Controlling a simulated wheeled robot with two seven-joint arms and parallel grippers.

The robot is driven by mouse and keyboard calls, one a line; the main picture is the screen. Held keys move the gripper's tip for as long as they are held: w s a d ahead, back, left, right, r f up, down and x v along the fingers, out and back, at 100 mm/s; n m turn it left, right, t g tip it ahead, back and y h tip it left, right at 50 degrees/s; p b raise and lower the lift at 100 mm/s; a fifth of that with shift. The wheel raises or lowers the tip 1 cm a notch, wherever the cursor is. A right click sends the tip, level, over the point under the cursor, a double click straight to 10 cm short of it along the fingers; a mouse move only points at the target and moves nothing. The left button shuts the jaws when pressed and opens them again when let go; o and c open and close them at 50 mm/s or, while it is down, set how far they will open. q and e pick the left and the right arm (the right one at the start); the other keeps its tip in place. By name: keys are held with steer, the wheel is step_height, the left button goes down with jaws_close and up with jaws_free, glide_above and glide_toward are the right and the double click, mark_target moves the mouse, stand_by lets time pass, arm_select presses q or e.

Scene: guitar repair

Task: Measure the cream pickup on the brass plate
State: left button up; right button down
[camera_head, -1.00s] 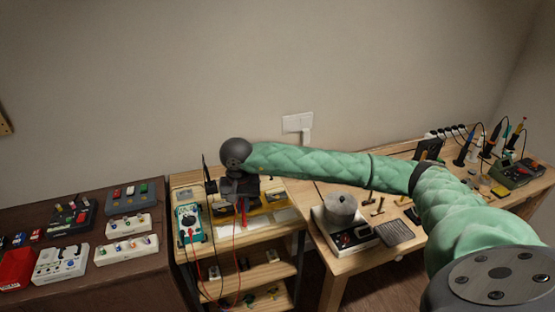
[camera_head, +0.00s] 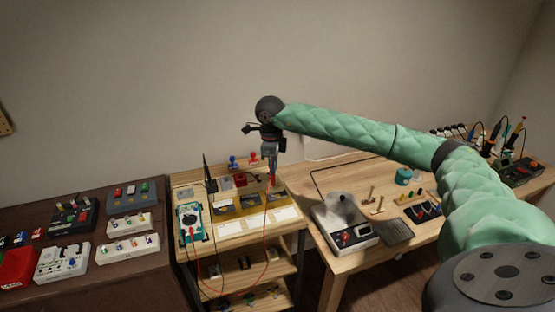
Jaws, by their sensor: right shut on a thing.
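My right gripper (camera_head: 270,150) hangs above the right end of the small wooden stand (camera_head: 183,178). It is shut on a red probe (camera_head: 272,176), which points down over the brass-coloured plates (camera_head: 250,201). The probe's tip is too small to tell whether it touches anything. A red lead (camera_head: 268,262) loops below. The teal multimeter (camera_head: 191,222) lies at the stand's left front; its reading is not legible. A black probe or lead (camera_head: 206,172) stands upright behind it. I cannot make out the cream pickup for certain among the small parts. My left gripper is not in view.
White cards (camera_head: 258,215) lie in front of the plates. A blue-topped piece (camera_head: 233,161) and a red-topped one stand behind. The dark table (camera_head: 110,272) at left holds pedals. The right bench (camera_head: 335,270) holds a scale-like device (camera_head: 345,232) and tools.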

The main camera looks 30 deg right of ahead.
arm_select(q)
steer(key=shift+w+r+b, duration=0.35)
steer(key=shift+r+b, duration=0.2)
steer(key=shift+b, duration=0.45)
arm_select(e)
steer(key=shift+w+d+f+m, duration=0.1)
steer(key=shift+d+f+m, duration=0.25)
steer(key=shift+f+m, duration=0.25)
steer(key=shift+s+d+f+m, duration=0.1)
steer(key=shift+d+f+m, duration=0.3)
steer(key=shift+f, duration=0.25)
steer(key=shift+w+d+f+m, duration=0.1)
steer(key=shift+d+f+m, duration=0.2)
steer(key=shift+f+m, duration=0.3)
